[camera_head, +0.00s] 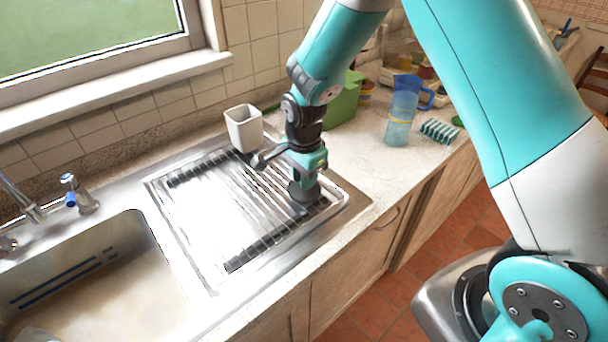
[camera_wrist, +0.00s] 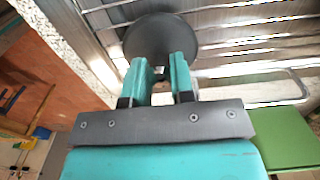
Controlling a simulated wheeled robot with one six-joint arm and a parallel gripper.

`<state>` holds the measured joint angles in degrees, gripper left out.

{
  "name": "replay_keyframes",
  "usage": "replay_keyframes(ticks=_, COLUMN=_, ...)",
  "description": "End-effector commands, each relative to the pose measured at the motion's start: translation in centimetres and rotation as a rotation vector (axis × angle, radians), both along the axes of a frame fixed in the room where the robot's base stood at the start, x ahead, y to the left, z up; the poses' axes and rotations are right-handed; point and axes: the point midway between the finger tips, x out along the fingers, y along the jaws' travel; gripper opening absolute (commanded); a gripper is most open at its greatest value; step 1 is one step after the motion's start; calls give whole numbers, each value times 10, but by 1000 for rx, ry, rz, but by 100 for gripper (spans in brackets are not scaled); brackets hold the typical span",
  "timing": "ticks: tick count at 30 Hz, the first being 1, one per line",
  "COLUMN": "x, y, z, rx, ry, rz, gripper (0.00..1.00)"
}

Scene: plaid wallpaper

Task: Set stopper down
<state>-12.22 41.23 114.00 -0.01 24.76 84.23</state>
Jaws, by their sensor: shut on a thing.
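The stopper is a dark grey round piece (camera_wrist: 160,38) between my gripper's fingertips in the wrist view. In the head view the stopper (camera_head: 303,190) shows below the gripper, over the right end of the metal draining rack (camera_head: 215,215). My gripper (camera_head: 306,165) points down and is shut on the stopper; its teal fingers (camera_wrist: 161,78) also show in the wrist view. I cannot tell whether the stopper touches the rack.
A white cup (camera_head: 244,128) stands at the rack's back edge. The sink basin (camera_head: 90,275) is to the left. A green box (camera_head: 343,105), a blue jug (camera_head: 401,110) and a striped teal item (camera_head: 439,131) are on the counter to the right.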

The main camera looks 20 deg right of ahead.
Motion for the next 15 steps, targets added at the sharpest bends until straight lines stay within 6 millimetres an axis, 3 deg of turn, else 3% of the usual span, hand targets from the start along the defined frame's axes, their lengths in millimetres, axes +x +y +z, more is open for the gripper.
replay_keyframes(ticks=1, x=0, y=0, z=-3, rx=0, ry=0, rz=0, gripper=0)
replay_keyframes(ticks=2, x=0, y=0, z=-2, rx=0, ry=0, rz=0, gripper=27)
replay_keyframes(ticks=5, x=0, y=0, z=-2, rx=0, ry=0, rz=0, gripper=48)
replay_keyframes(ticks=15, x=0, y=0, z=4, rx=0, ry=-1, rz=0, gripper=48)
